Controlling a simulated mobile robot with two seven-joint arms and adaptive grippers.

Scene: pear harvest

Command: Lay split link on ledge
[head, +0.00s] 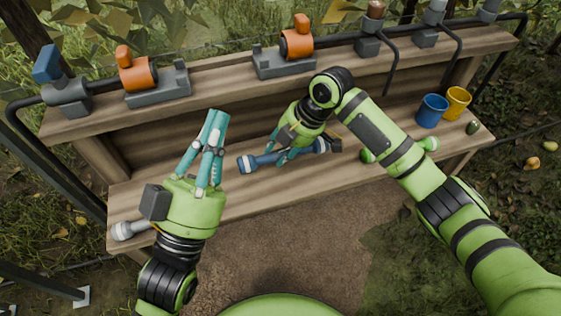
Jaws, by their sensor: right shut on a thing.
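A dark blue bar-like link (263,160) with pale bands near its ends lies along the wooden ledge (245,196), the lower shelf of the bench. My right gripper (281,160) reaches down from above and is shut on it around its middle, hiding part of it. The link looks level and close to the ledge; I cannot tell whether it touches. No split shows on it. My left gripper (216,116) is held above the left part of the ledge, apart from the link, with its teal fingers close together and nothing visible between them.
A grey-white part (125,230) lies at the ledge's left end, partly behind my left arm. Green rounded parts (430,143) show beside my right forearm. A blue cup (432,110) and a yellow cup (457,102) stand at right.

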